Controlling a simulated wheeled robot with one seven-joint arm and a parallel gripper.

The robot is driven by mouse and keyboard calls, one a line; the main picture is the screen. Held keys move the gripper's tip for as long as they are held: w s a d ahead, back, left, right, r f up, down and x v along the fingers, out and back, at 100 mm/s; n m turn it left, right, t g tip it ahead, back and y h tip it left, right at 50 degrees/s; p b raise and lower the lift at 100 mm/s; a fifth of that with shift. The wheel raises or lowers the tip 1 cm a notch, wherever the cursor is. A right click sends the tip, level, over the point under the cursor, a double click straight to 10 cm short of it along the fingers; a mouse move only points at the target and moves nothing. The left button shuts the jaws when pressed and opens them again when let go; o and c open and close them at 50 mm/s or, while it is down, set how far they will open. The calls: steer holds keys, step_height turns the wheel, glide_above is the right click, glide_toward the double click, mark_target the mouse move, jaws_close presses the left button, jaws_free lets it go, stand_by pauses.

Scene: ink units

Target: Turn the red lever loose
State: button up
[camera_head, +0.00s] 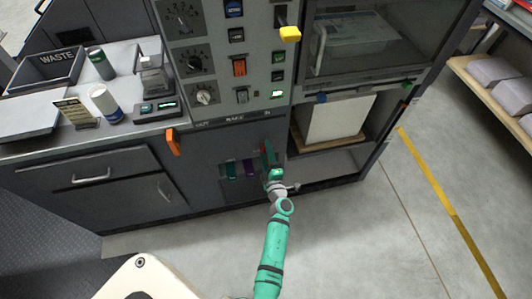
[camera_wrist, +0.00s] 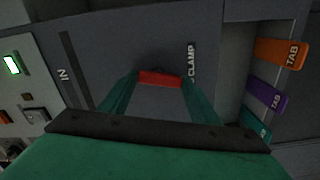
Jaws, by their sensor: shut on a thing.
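The red lever (camera_wrist: 160,78) shows in the wrist view between my two green fingertips, in front of the grey panel beside the word CLAMP. My gripper (camera_wrist: 160,84) is shut on it. In the head view my gripper (camera_head: 271,166) is at the lower front of the dark machine, below the IN label. A small part of the red lever (camera_head: 264,148) shows there, mostly hidden by the gripper. The lever's pivot is hidden in both views.
Orange, purple and teal tabs stick out beside the clamp; the orange tab (camera_wrist: 281,53) and purple tab (camera_wrist: 265,97) are close to my gripper. An orange handle (camera_head: 173,142) projects at the left. An open bay with a white block (camera_head: 338,118) is at the right. The floor in front is clear.

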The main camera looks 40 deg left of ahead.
steer(key=shift+n, duration=1.3)
steer(key=shift+a+n, duration=0.1)
steer(key=shift+n, duration=0.2)
steer(key=o, duration=1)
steer(key=shift+o, duration=0.2)
steer(key=v, duration=1.1)
